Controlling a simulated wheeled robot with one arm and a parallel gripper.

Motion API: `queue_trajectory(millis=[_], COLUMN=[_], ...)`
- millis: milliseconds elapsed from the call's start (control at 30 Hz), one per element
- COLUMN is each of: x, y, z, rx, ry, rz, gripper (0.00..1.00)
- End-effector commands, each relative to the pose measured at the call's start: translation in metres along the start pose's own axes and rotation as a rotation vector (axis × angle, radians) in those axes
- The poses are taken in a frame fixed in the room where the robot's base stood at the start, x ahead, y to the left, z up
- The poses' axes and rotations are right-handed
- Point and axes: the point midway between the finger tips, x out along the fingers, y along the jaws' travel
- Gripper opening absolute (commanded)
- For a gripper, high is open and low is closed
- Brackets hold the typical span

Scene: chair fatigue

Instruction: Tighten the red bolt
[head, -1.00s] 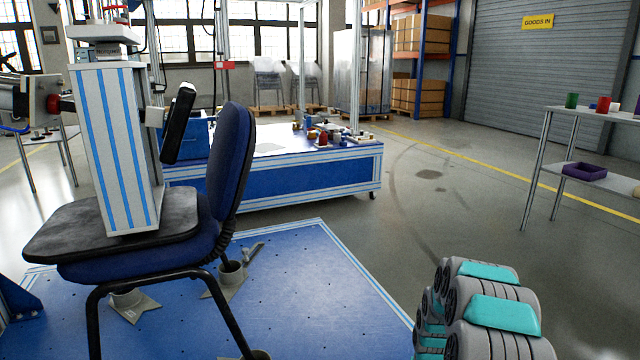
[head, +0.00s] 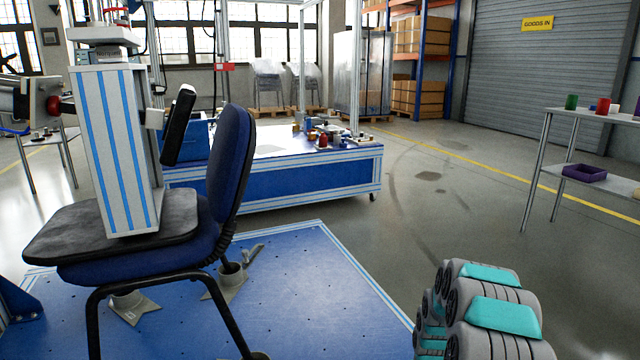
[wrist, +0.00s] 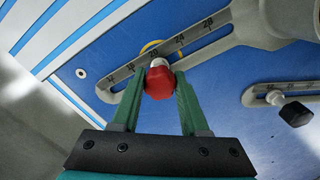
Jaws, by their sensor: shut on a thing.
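In the wrist view the red bolt (wrist: 160,85) has a red head with a pale collar beyond it, at the slot of a grey bracket (wrist: 205,30) marked with scale numbers. My gripper (wrist: 158,74) has two green fingers, shut on the red head from either side. The bracket lies over a blue plate, and a yellow ring partly shows behind the bolt. I cannot tell how tight the bolt sits. In the head view neither my gripper nor the red bolt can be made out; my arm shows at the lower right.
A second slotted bracket with a black knob (wrist: 296,112) is to the right in the wrist view. In the head view, a blue chair (head: 228,170) stands on the blue base plate (head: 300,280) under a test rig (head: 118,150). Open floor lies to the right.

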Motion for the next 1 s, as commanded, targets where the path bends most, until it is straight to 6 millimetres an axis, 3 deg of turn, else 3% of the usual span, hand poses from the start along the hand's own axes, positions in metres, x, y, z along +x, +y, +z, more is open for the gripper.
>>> queue_trajectory(millis=[200,500,833,1000], x=[-0.0003,-0.0002,-0.0002,-0.0006], y=[0.0004,0.0009,0.0005,0.0013], z=[0.0001,-0.0002,-0.0002,-0.0001], rx=[0.032,0.337,0.371,0.561], ry=[0.000,0.001,0.001,0.001], rz=[0.001,0.001,0.000,0.001], gripper=[0.00,0.00,0.00,0.00])
